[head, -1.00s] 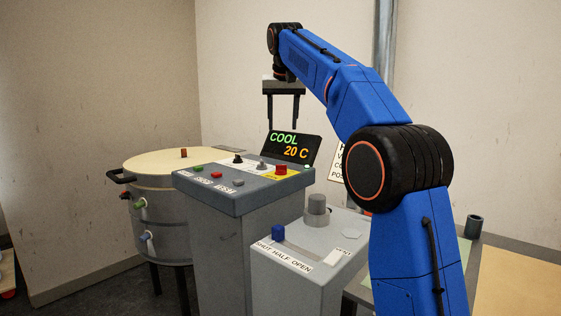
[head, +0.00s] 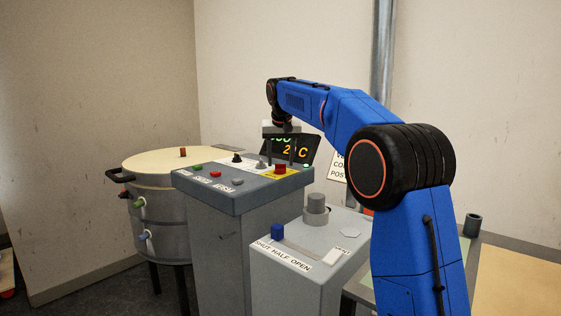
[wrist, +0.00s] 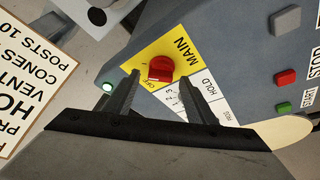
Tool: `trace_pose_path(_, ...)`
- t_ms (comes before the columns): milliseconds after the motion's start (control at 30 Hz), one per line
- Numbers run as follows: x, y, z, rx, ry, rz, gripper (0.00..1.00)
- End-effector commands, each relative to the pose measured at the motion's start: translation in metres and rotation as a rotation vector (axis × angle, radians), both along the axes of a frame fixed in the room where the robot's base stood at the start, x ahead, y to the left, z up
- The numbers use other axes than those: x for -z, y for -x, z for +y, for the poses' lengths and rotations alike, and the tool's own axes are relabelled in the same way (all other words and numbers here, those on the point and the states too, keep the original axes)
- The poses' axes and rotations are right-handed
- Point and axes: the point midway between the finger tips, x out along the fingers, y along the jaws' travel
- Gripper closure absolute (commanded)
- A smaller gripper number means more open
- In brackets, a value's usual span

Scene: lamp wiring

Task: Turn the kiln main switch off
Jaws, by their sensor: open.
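The kiln main switch is a red knob (head: 280,169) on a yellow plate marked MAIN, at the right end of the grey control panel (head: 215,190). In the wrist view the red knob (wrist: 160,69) shows just beyond and between the fingertips, with OFF printed on the plate beside it. I cannot tell its setting clearly. My gripper (head: 280,160) points down, just over the knob. In the wrist view the fingers of my gripper (wrist: 160,80) are open, one to each side of the knob, with nothing held between them.
Other panel controls stand close by: a grey knob (head: 261,162), a black knob (head: 237,158), a green button (head: 198,167) and a red button (head: 215,174). The display (head: 303,150) rises behind the plate. A lower grey box (head: 300,250) with a blue handle stands in front.

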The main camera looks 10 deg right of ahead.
Motion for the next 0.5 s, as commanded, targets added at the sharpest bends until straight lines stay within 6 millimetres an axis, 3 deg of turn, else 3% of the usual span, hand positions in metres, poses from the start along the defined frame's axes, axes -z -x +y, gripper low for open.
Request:
trace_pose_path(400,0.0069,-0.0028,-0.0004,0.0,0.0,0.0,0.49)
trace_pose_path(500,0.0069,-0.0027,-0.0003,0.0,0.0,0.0,0.73)
